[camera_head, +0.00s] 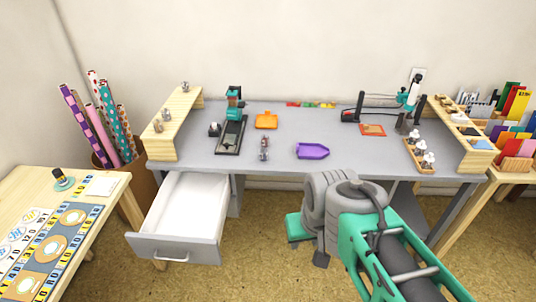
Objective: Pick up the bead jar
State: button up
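Two small jars stand one behind the other near the middle of the grey desk: a rear jar (264,142) and a front jar (264,155). Both look like clear glass with reddish-brown parts. They are too small for me to tell which, if either, is the bead jar. Other small jar-like items stand on the left wooden riser, one at its back (185,87) and two nearer its front (162,121). My arm reaches in from the lower right, in front of the desk. My gripper (318,258) is mostly hidden by my grey wrist, well below and apart from the jars. Its fingers are unclear.
A purple tray (312,151) lies right of the two jars, and an orange pad (266,120) behind them. A teal and black press (232,128) stands to their left. An open white drawer (190,204) juts out at front left. A wooden tray (411,151) holds white-topped items.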

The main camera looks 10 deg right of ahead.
aim_at(265, 138)
jog(key=u, duration=0.05)
jog(key=k, duration=0.75)
jog(key=z, duration=0.5)
jog(key=i, duration=2.15)
jog(key=u, duration=1.65)
jog(key=i, duration=0.7)
jog(key=u, duration=0.6)
